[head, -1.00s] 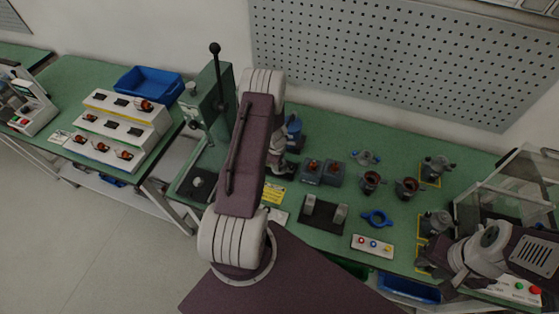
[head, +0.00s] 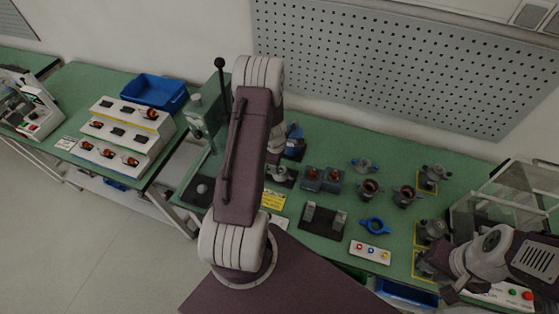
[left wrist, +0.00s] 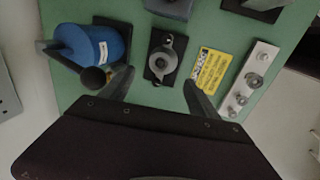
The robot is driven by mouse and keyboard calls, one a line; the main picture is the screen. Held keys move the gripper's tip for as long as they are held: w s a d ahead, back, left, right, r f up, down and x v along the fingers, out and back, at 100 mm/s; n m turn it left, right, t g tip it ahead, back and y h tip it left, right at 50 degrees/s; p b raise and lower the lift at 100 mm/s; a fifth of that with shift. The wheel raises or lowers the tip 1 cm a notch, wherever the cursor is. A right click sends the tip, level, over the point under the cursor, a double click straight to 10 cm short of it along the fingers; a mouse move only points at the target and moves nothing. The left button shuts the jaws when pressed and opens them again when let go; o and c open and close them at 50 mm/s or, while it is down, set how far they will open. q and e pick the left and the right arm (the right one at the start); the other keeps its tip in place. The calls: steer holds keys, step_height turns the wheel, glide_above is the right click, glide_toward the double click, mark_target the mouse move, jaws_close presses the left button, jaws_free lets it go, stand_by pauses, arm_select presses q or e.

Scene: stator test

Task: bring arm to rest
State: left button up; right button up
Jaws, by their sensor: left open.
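My left arm (head: 245,160) rises through the middle of the head view and hides most of its own gripper. In the left wrist view my left gripper (left wrist: 158,80) has its two fingers spread apart, with nothing held. Beyond the fingertips is a small grey round part on a black base (left wrist: 163,55), which appears apart from them. My right gripper (head: 455,288) is at the lower right in the head view, close to the bench's front. Its jaw opening is too unclear to read.
A green press with a lever (head: 217,110) stands left of my left arm. A blue cylinder (left wrist: 90,45) and a yellow label (left wrist: 211,72) flank the left fingers. Motor parts and a button box (head: 370,251) lie right. A clear-walled enclosure (head: 505,190) is near my right arm.

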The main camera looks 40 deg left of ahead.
arm_select(q)
steer(key=shift+f, duration=0.1)
stand_by(0.6)
steer(key=s+d+r+m+h+b, duration=0.15)
steer(key=d+r+m+b, duration=0.25)
steer(key=d+m+b, duration=0.5)
steer(key=s+d+r+m+g+b, duration=0.1)
steer(key=s+d+r+m, duration=0.2)
steer(key=s+d+m, duration=0.6)
steer(key=s+m, duration=0.2)
steer(key=m, duration=0.1)
steer(key=shift+s+d, duration=0.25)
steer(key=shift+s, duration=0.15)
steer(key=shift+y, duration=0.25)
